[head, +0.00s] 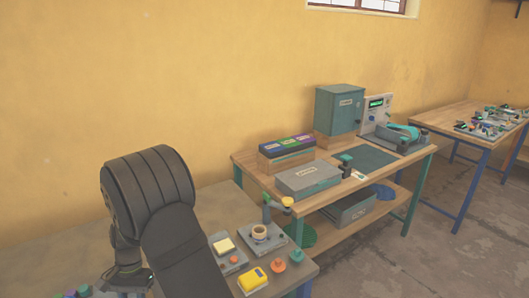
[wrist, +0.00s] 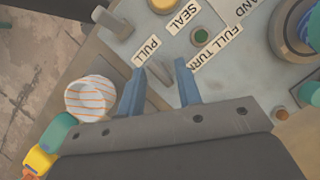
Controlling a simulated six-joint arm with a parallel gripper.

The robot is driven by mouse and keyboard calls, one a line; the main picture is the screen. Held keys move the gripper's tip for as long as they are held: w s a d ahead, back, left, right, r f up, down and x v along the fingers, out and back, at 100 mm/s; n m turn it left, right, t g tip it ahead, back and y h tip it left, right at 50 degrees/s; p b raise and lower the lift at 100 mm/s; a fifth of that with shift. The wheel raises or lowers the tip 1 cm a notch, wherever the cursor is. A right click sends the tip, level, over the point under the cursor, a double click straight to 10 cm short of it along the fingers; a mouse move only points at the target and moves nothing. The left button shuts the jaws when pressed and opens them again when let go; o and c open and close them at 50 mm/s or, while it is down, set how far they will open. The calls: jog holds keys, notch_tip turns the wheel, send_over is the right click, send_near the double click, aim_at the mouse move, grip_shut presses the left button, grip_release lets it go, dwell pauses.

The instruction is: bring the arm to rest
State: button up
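My gripper (wrist: 160,88) shows in the wrist view as two blue fingers spread apart, with nothing held between them. A grey panel (wrist: 225,80) lies beyond the fingertips, with labels reading PULL, SEAL and FULL TURN. A small grey lever (wrist: 160,72) stands near the gap between the fingertips; I cannot tell whether a finger touches it. In the head view my dark arm fills the lower left, and the fingers are not clearly visible there.
In the wrist view a striped round piece (wrist: 90,98) sits left of the fingers, and a green button (wrist: 199,35) lies beyond. In the head view a wooden bench (head: 405,165) carries a grey box (head: 308,180) and a teal cabinet (head: 339,109). Open floor (head: 450,235) is at right.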

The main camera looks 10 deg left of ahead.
jog(key=m+y, duration=0.1)
jog(key=m, duration=0.2)
jog(key=m+y, duration=0.1)
jog(key=m, duration=0.1)
jog(key=shift+d+m, duration=0.2)
jog(key=shift+m, duration=0.2)
jog(key=m+y, duration=0.1)
jog(key=m, duration=0.4)
jog(key=shift+s+t+y, duration=0.1)
jog(key=shift+t+y, duration=0.2)
jog(key=shift+y, duration=0.1)
notch_tip(320, 180, up, 17)
jog(key=n+t+h, duration=0.3)
jog(key=n+t, duration=0.1)
jog(key=n, duration=0.6)
jog(key=f, duration=1.7)
jog(key=shift+s+a+f, duration=0.15)
jog(key=shift+s, duration=0.1)
jog(key=shift+c, duration=0.2)
